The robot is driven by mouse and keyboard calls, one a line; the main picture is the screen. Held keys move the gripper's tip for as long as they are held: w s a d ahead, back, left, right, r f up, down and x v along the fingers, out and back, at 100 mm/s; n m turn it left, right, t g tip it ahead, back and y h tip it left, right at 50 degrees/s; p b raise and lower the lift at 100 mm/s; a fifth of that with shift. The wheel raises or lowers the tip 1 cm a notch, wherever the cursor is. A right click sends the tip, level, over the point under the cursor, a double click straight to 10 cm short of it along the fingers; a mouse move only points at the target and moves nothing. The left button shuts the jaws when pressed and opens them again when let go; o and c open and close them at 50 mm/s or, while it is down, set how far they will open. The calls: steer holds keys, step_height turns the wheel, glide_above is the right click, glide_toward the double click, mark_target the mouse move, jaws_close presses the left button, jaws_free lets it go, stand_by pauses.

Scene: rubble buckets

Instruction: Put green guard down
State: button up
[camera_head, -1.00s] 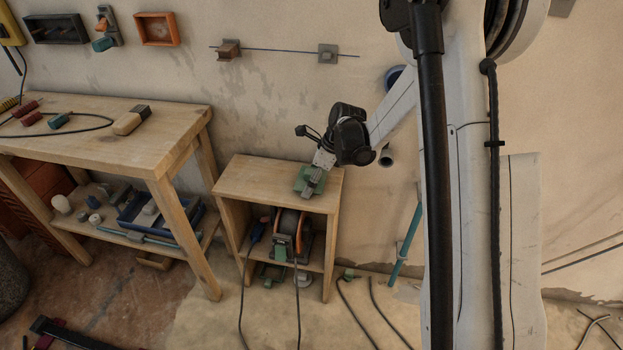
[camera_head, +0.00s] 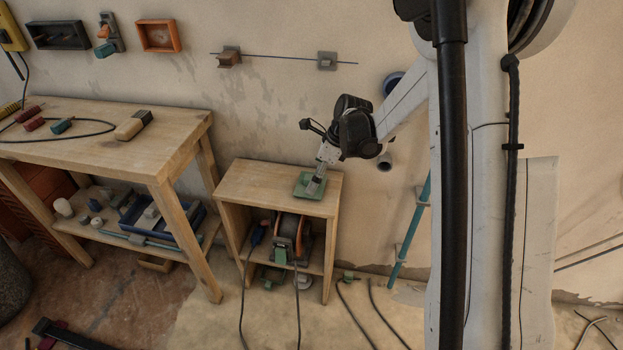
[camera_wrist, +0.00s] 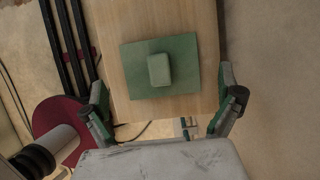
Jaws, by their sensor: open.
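The green guard (camera_head: 308,186) lies flat on top of the small wooden cabinet (camera_head: 245,176). In the wrist view the green guard (camera_wrist: 130,68) is a flat square plate with a paler raised block in its middle, lying on bare wood. My gripper (camera_head: 314,184) is just above the guard in the head view and hides part of it. In the wrist view the fingers of my gripper (camera_wrist: 166,103) are spread wide, with nothing between them. The fingers are apart from the guard's block.
A grinder-like machine (camera_head: 290,228) with cables stands on the shelf inside the cabinet. A larger workbench (camera_head: 120,140) with tools stands to the left. A teal pipe (camera_head: 408,240) leans by the wall to the right. The cabinet top around the guard is bare.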

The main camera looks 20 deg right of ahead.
steer(key=p+v, duration=0.2)
steer(key=v, duration=0.7)
steer(key=s+a+r+n+t+h, duration=0.2)
steer(key=s+a+r+n, duration=0.1)
steer(key=s+r+n, duration=0.85)
steer(key=s+a+r+n+t+h, duration=0.1)
steer(key=s+r+n+t, duration=0.2)
steer(key=s+n, duration=0.9)
steer(key=shift+s+h, duration=0.4)
steer(key=shift+s, duration=2.5)
steer(key=shift+a+r, duration=0.1)
step_height(320, 180, up, 8)
steer(key=p, duration=0.7)
steer(key=shift+p, duration=0.35)
